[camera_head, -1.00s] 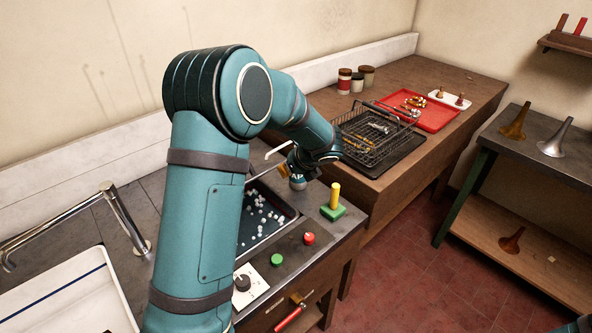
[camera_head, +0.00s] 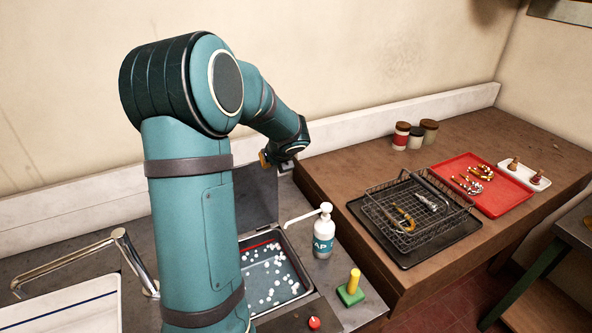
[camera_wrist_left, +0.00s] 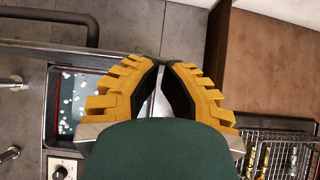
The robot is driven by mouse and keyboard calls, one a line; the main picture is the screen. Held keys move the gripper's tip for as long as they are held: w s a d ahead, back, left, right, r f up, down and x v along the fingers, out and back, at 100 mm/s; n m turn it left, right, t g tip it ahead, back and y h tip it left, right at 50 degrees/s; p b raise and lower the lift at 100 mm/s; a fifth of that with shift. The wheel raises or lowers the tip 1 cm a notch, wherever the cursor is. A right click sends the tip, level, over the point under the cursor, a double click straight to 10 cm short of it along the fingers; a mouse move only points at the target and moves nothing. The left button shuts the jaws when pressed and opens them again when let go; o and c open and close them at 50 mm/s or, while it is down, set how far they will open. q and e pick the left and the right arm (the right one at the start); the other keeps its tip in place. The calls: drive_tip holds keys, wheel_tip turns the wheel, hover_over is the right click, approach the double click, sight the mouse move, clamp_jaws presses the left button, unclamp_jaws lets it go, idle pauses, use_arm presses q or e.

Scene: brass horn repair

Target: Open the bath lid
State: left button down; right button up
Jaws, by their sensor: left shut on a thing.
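The bath lid (camera_head: 256,194) is a dark grey panel standing up at the back of the bath. The bath (camera_head: 309,291) is a dark basin, uncovered, with many small white floating bits; it also shows in the left wrist view (camera_wrist_left: 52,120). My left gripper (camera_head: 277,160) is at the lid's upper right corner. In the left wrist view its yellow fingers (camera_wrist_left: 160,68) are closed close together with a narrow gap; what lies between them is mostly hidden. My arm covers the left part of the bath and lid. My right gripper is not in view.
A white pump bottle (camera_head: 323,238) and a green block with a yellow peg (camera_head: 351,288) stand right of the bath. A wire basket (camera_head: 408,236) and red tray (camera_head: 490,196) lie on the wooden bench. A chrome tap (camera_head: 135,262) and white sink (camera_head: 70,308) are left.

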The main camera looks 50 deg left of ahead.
use_arm(q)
drive_tip(key=w+a, duration=0.1)
drive_tip(key=a, duration=0.5)
drive_tip(key=shift+w, duration=0.25)
drive_tip(key=shift+a, duration=0.1)
drive_tip(key=shift+w, duration=0.1)
